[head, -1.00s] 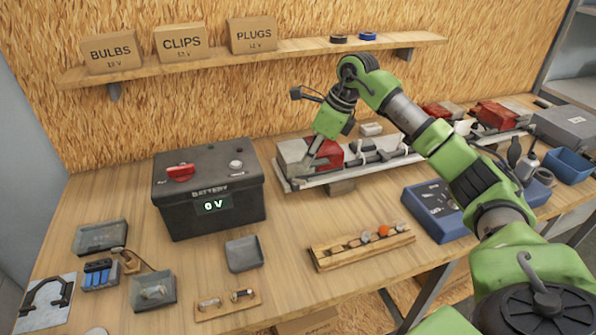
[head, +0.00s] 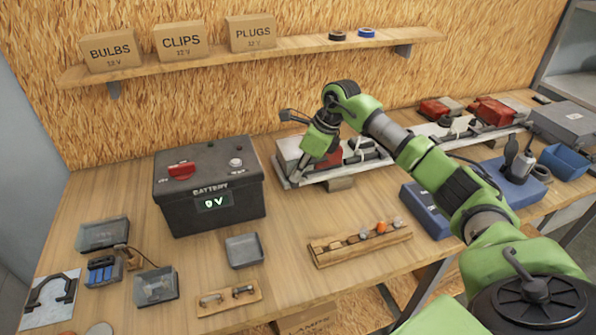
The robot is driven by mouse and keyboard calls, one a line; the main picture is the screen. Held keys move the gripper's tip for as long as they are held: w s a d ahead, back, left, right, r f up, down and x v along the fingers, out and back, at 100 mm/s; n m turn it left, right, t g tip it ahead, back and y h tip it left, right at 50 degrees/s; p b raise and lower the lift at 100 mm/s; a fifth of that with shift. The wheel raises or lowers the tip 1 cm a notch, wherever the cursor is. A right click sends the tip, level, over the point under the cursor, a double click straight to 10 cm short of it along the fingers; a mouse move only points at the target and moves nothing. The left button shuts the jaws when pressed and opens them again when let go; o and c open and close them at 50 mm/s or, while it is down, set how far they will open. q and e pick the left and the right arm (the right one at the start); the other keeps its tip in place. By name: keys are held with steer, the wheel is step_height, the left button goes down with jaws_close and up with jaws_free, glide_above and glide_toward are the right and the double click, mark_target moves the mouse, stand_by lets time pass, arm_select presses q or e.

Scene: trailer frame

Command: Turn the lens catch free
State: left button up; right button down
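The trailer lamp board (head: 352,167) lies at the back middle of the bench, propped on a wooden block. Its left lamp has a pale left part (head: 288,150) and a red lens (head: 334,158), partly hidden by my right arm. My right gripper (head: 303,163) points down at the front of this lamp, near where the pale part meets the red. I cannot tell whether it touches, and its fingers are too small to read as open or shut. The lens catch cannot be made out. My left gripper is not in view.
A black battery (head: 209,187) reading 0 V stands left of the lamp board. A wooden rack (head: 361,247) with small bulbs, an empty grey tray (head: 244,251) and a blue case (head: 428,209) lie nearer. A second red lamp (head: 492,111) sits at the back right.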

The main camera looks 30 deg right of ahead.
steer(key=shift+m, duration=0.4)
steer(key=m, duration=0.1)
steer(key=m+h+b, duration=0.1)
steer(key=m, duration=0.1)
steer(key=m+t+h, duration=0.1)
steer(key=shift+a+m+b, duration=0.25)
steer(key=shift+m+b, duration=0.05)
steer(key=shift+m, duration=0.1)
steer(key=m+h+b, duration=0.1)
steer(key=m, duration=0.3)
steer(key=shift+a+r+m+h+b, duration=0.1)
steer(key=shift+a+m+h+b, duration=0.1)
steer(key=shift+m+h+b, duration=0.2)
steer(key=c, duration=2.4)
jaws_free()
steer(key=shift+c, duration=0.2)
steer(key=v, duration=1.2)
steer(key=shift+s+a, duration=0.1)
